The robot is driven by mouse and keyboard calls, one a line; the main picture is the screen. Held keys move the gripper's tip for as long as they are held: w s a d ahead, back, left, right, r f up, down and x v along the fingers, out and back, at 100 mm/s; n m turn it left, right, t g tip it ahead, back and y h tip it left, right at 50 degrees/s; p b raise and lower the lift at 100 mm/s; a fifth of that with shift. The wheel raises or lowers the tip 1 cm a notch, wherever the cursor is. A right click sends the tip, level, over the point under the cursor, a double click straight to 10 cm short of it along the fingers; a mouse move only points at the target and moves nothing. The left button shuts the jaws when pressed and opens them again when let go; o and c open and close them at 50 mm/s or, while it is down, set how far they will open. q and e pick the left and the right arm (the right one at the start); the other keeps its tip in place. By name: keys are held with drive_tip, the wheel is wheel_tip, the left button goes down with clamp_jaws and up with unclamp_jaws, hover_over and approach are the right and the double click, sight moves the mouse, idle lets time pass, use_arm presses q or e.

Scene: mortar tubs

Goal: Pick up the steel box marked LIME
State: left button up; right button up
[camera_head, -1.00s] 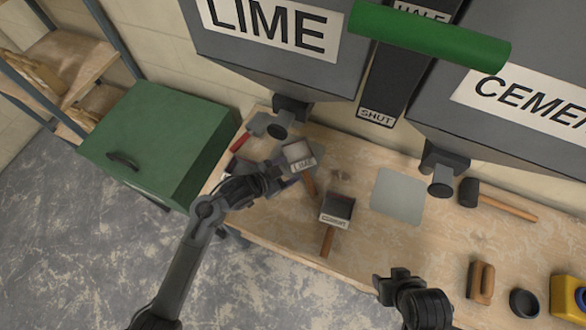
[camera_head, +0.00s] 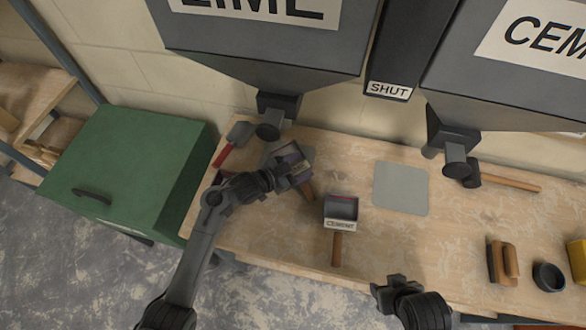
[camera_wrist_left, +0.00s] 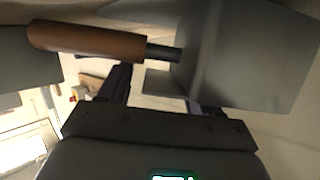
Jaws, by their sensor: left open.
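The steel LIME box (camera_head: 287,153), an open scoop with a wooden handle (camera_head: 308,191), is on the bench below the LIME hopper. In the left wrist view a steel box body (camera_wrist_left: 245,55) and brown handle (camera_wrist_left: 85,40) lie close beyond the open fingers (camera_wrist_left: 160,95). I cannot tell whether the fingers touch it. My right gripper (camera_head: 392,288) hangs near the bench's front edge; its jaws are unclear.
A similar box marked CEMENT (camera_head: 341,209) stands right of the LIME box. A grey plate (camera_head: 400,188) lies further right, with a mallet (camera_head: 505,181) and float (camera_head: 503,262) beyond. Hopper spouts (camera_head: 275,115) overhang the bench's back. A green cabinet (camera_head: 125,170) stands left.

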use_arm(q)
drive_tip(key=c, duration=1.1)
clamp_jaws()
drive_tip(key=shift+r, duration=0.15)
